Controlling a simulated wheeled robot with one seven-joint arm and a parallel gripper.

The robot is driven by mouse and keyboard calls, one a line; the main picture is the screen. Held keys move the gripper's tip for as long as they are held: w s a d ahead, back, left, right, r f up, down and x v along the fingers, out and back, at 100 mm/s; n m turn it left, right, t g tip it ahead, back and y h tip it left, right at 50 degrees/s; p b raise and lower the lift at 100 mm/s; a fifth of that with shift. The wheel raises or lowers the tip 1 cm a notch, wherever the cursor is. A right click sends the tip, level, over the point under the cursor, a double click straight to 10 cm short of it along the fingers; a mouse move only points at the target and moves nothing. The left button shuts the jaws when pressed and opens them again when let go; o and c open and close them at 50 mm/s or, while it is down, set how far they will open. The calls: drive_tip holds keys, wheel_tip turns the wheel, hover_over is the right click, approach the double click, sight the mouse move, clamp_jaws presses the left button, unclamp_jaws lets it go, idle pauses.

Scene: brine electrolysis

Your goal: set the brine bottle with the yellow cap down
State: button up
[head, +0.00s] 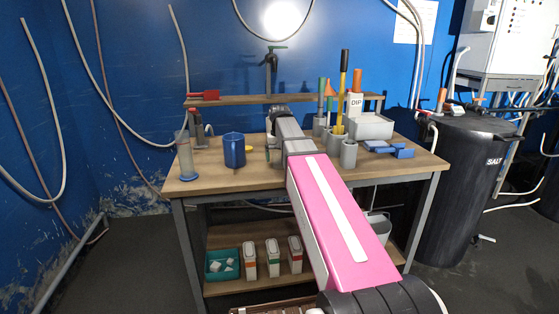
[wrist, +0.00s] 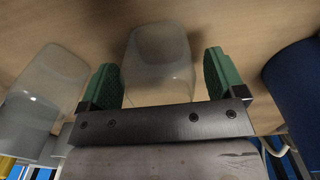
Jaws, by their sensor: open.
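A clear, rounded container (wrist: 160,50) stands on the wooden table between my gripper's fingers in the wrist view; its lower part in the picture is hidden behind the gripper body. No yellow cap shows clearly, so I cannot tell for sure that it is the brine bottle. My gripper (wrist: 165,72) has green fingertips that are spread, with a visible gap to the container on each side. In the head view my arm reaches over the table (head: 225,178) and hides most of the spot at the gripper.
A blue mug (head: 234,150) stands left of my gripper, near a clear cylinder (head: 185,160). Grey cups (head: 348,153) with coloured handles stand close on the right. A raised shelf (head: 240,100) runs along the back. The front left tabletop is clear.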

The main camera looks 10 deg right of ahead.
wheel_tip(320, 180, up, 11)
drive_tip(key=shift+f, duration=0.15)
